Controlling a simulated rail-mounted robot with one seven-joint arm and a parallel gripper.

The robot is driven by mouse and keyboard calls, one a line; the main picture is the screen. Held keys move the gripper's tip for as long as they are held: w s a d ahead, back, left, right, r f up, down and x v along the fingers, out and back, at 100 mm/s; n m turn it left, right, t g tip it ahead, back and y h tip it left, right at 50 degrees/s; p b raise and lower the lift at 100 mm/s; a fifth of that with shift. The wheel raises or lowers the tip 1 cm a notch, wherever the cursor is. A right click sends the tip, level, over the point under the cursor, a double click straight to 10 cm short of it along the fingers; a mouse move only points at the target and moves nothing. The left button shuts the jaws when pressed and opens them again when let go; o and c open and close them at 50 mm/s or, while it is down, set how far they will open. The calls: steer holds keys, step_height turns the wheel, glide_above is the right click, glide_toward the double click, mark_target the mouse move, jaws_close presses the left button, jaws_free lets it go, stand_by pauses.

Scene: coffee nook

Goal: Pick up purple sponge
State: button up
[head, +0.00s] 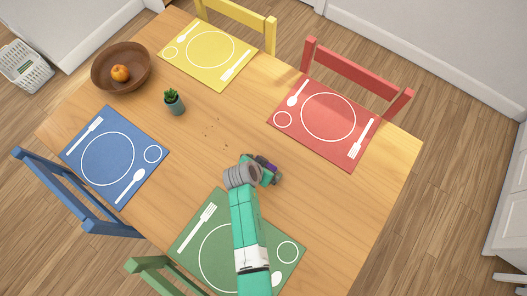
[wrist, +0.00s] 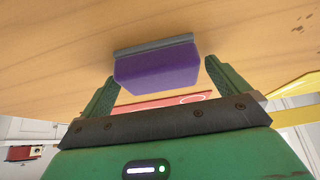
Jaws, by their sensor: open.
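The purple sponge (wrist: 157,68) with a grey layer along one side lies on the wooden table in the wrist view. It sits between and just beyond the two green fingers of my gripper (wrist: 162,84). The gripper is open, with one finger towards each end of the sponge, and no clear contact shows. In the head view my gripper (head: 268,171) is low over the middle of the table, and a small purple patch of the sponge (head: 271,168) shows beside it. The rest of the sponge is hidden there by my gripper.
The table (head: 330,200) carries blue (head: 125,180), yellow (head: 205,75), red (head: 300,140) and green (head: 190,245) placemats. A wooden bowl (head: 103,82) with an orange fruit (head: 120,73) and a small potted plant (head: 174,102) stand farther left. Dark crumbs (head: 209,133) lie near the middle.

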steer(key=c, duration=1.1)
steer(key=shift+o, duration=0.2)
steer(key=shift+r, duration=0.3)
step_height(320, 180, up, 3)
steer(key=shift+s+r+p, duration=0.1)
steer(key=shift+s+p, duration=0.05)
steer(key=shift+p, duration=0.5)
steer(key=s+a, duration=0.1)
steer(key=s, duration=0.4)
steer(key=s+a+p, duration=0.1)
steer(key=s, duration=0.4)
steer(key=s+a+r, duration=0.1)
steer(key=s, duration=0.4)
steer(key=shift+s, duration=0.2)
